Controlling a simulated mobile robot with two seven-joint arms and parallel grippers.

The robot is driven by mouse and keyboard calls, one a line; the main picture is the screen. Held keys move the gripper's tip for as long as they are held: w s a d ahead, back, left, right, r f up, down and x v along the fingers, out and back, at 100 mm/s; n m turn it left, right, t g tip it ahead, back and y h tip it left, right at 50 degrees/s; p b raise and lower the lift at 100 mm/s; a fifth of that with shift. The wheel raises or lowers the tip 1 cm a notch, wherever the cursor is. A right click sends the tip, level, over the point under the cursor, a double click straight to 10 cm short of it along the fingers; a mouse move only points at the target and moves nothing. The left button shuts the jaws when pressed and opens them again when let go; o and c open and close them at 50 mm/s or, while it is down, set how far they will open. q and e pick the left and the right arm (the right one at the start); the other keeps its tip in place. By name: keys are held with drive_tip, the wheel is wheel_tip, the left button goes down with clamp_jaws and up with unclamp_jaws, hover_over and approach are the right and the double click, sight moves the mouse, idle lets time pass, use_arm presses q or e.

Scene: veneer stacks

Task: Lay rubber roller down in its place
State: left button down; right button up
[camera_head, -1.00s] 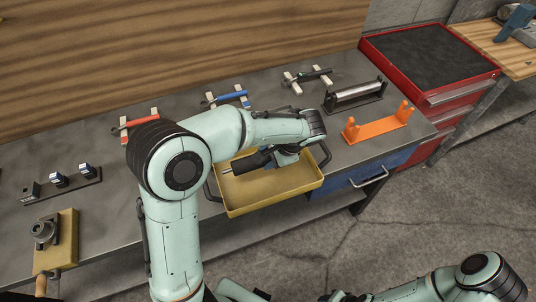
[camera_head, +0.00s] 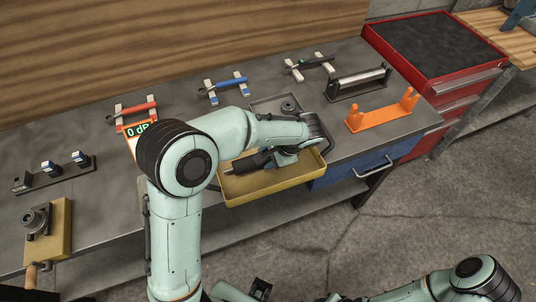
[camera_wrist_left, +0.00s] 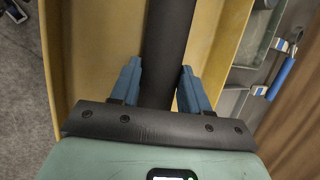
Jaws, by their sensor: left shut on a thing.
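The rubber roller (camera_head: 252,162) is a black cylinder with a thin shaft end, lying lengthwise over the yellow tray (camera_head: 267,190). My left gripper (camera_head: 287,157) is shut on it from above. In the left wrist view, the roller (camera_wrist_left: 166,45) passes between the two blue fingers (camera_wrist_left: 157,85), with the tray's yellow floor and walls (camera_wrist_left: 225,40) around it. I cannot tell whether the roller touches the tray floor. An empty orange stand (camera_head: 381,114) with two upright ends is at the bench's right. My right gripper does not show.
A black stand (camera_head: 352,94) holding a metal roller is just behind the orange one. Tools with red (camera_head: 137,109), blue (camera_head: 227,84) and black (camera_head: 312,63) handles lie on pale rests along the back. A grey tray (camera_head: 262,106) is behind the yellow one.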

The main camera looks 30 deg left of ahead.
use_arm(q)
drive_tip(key=shift+s+f+b, duration=0.1)
drive_tip(key=shift+f+b, duration=0.25)
drive_tip(key=shift+f, duration=0.2)
